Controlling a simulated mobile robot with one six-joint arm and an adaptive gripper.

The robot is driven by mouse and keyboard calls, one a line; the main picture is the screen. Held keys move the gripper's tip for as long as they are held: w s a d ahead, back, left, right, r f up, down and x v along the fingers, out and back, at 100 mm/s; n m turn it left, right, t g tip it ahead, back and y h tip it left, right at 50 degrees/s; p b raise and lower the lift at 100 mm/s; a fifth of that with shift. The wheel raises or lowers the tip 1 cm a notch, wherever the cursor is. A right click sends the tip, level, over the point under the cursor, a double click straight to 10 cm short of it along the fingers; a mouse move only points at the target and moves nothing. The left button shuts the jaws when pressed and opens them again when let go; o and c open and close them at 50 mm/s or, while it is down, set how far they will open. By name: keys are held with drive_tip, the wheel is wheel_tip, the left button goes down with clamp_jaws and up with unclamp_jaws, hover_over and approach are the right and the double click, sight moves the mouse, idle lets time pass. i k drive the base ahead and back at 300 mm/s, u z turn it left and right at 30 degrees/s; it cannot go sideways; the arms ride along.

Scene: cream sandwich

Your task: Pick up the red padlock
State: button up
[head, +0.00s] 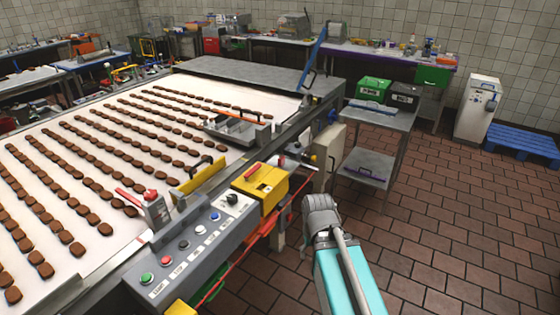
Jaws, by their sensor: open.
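I cannot pick out a red padlock for certain. A small red piece (252,170) lies on top of the yellow box (268,198) at the conveyor's near side, too small to identify. Another small red spot (282,160) shows just behind that box, also unclear. My arm, with a teal link and a grey joint, reaches up from the bottom right, to the right of the yellow box. No gripper fingers show in the view.
A wide conveyor (95,265) carries rows of brown biscuits. A grey control panel (190,250) with several buttons borders it. A blue pallet (525,140) lies far right. The brown tiled floor right is clear.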

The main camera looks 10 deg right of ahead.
sight(281, 160)
drive_tip(key=k, duration=0.65)
drive_tip(key=z, duration=0.25)
drive_tip(key=i, duration=0.45)
drive_tip(key=z, duration=0.7)
drive_tip(key=i, duration=1.35)
drive_tip(key=u, duration=0.4)
